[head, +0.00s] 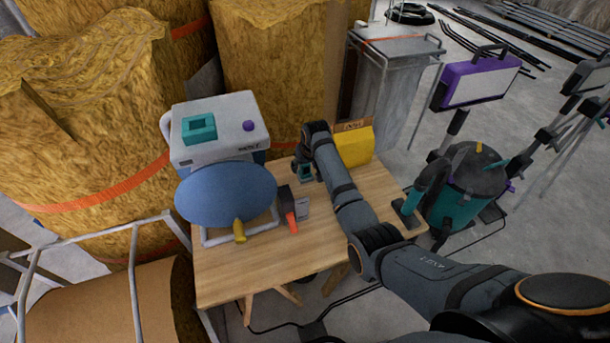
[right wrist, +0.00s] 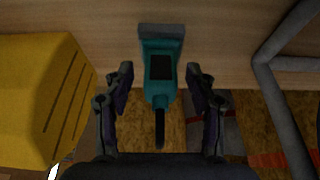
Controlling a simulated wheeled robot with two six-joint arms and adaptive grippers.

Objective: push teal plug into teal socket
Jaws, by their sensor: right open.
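The teal plug (head: 306,173) is on the wooden table, partly hidden by my right gripper (head: 303,164) in the head view. In the right wrist view the teal plug (right wrist: 160,90) has a dark face, a grey end at the top and a black cord end below. It lies between the two fingers of my right gripper (right wrist: 158,80), which are open with a gap on each side. The teal socket (head: 199,129) is a raised square block with a dark opening on top of the white box (head: 232,107), left of the plug. My left gripper is not in view.
A blue oval panel (head: 225,193) stands before the white box. A yellow bag (head: 355,146) is right of my gripper. A tool with an orange handle (head: 291,222) lies on the table (head: 235,277). The table's front is clear.

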